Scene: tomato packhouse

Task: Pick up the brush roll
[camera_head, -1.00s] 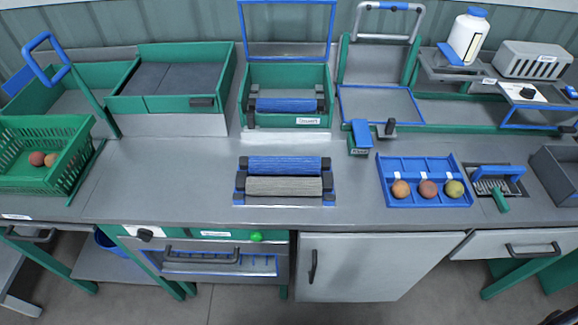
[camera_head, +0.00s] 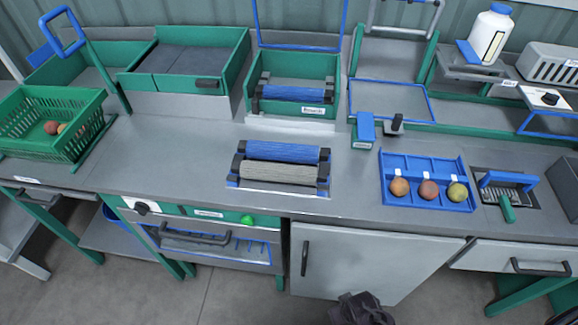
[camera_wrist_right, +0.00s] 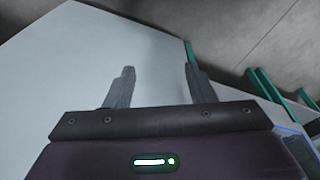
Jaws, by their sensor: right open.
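A blue bristled roll (camera_head: 283,152) and a grey bristled roll (camera_head: 278,172) lie side by side in dark end holders at the front middle of the counter. Another blue roll (camera_head: 293,93) lies in dark holders inside a green box (camera_head: 340,82) behind them. I cannot tell which one is the brush roll. A dark part of my right gripper (camera_head: 362,308) shows at the bottom edge, in front of the grey cabinet and well short of the rolls. In the right wrist view my right gripper (camera_wrist_right: 159,70) is open and empty. My left gripper is out of view.
A blue tray (camera_head: 428,166) with three round fruits sits right of the rolls. A green basket (camera_head: 78,137) stands at the left. Bare counter (camera_head: 165,150) lies between basket and rolls. The cabinet door (camera_head: 370,262) is below the counter.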

